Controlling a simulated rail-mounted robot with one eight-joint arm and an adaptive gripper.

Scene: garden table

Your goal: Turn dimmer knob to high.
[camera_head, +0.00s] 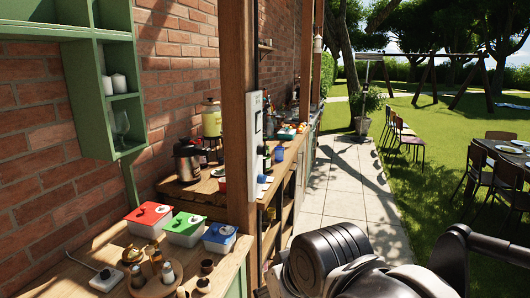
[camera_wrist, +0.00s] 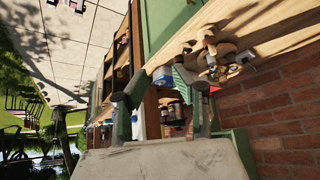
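A white box with a small round knob-like part (camera_head: 106,278) lies on the near wooden counter, with a cord running from it. A pale panel (camera_head: 256,140) is fixed to the side of the wooden post. I cannot tell for sure which of the two carries the dimmer knob, and no knob setting is readable. My gripper (camera_wrist: 164,98) shows in the wrist view with its two fingers spread apart and nothing between them. It is apart from both things. In the head view my arm fills the bottom right, and the fingertips cannot be made out.
Containers with red (camera_head: 149,214), green (camera_head: 185,225) and blue (camera_head: 220,234) lids stand in a row on the counter. A round wooden tray (camera_head: 158,288) holds small jars in front of them. The wooden post (camera_head: 237,110) rises beside the counter. The paved path (camera_head: 335,185) is clear.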

